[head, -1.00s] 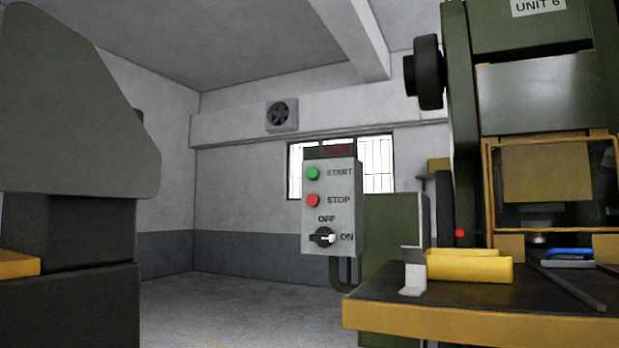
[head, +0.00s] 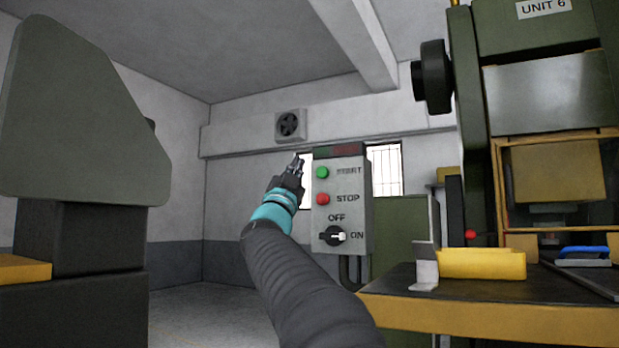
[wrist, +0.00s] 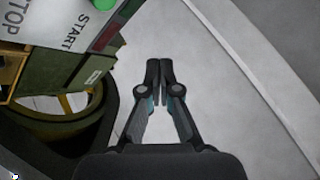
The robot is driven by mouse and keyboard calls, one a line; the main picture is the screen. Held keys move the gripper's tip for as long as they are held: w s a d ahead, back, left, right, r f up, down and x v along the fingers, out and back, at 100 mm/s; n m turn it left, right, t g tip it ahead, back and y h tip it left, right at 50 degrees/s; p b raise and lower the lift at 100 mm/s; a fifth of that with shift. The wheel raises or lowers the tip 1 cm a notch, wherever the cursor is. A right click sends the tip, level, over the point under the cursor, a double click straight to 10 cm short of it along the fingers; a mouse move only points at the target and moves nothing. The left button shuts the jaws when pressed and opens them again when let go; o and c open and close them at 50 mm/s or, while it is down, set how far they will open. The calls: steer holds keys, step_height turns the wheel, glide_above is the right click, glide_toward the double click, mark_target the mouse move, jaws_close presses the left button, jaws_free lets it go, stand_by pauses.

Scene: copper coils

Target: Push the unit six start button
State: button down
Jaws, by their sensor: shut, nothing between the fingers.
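The grey control box (head: 341,200) stands beside the press labelled UNIT 6 (head: 543,8). Its green START button (head: 322,172) is at the upper left of its face, above the red STOP button (head: 323,198) and a black OFF/ON switch (head: 335,236) whose light mark points toward ON. My gripper (head: 298,160) is shut and empty, left of the green button in the head view and apart from it. In the wrist view my gripper (wrist: 158,64) points at bare wall; the green button (wrist: 104,3) is cut by the top edge, left of the fingertips.
The press table (head: 490,320) has a yellow bin (head: 482,264), a metal bracket (head: 425,268) and a blue-handled item (head: 584,252) on it. A large dark green machine (head: 80,120) stands at the left. The floor between is clear.

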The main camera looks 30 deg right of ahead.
mark_target(317, 173)
steer(key=shift+s+d+r+m+g+h, duration=0.15)
steer(key=shift+d+m+g+h, duration=0.1)
steer(key=shift+m+g+h, duration=0.3)
steer(key=shift+d, duration=0.1)
steer(key=shift+w+d+p, duration=0.55)
steer(key=shift+w+d, duration=0.35)
steer(key=shift+d, duration=0.25)
steer(key=shift+w+d+p, duration=0.6)
steer(key=shift+w+d, duration=0.35)
steer(key=shift+d, duration=0.15)
steer(key=shift+w+d+p, duration=0.55)
steer(key=shift+w+d, duration=0.35)
steer(key=shift+d, duration=0.25)
steer(key=shift+w+d, duration=0.25)
steer(key=shift+d, duration=0.05)
steer(key=shift+w+d+p, duration=0.3)
steer(key=shift+d+p, duration=0.1)
steer(key=shift+p, duration=0.05)
steer(key=shift+a, duration=0.1)
steer(key=shift+s+a+b, duration=0.5)
steer(key=shift+s+a, duration=0.05)
steer(key=shift+a, duration=0.05)
steer(key=shift+a, duration=0.1)
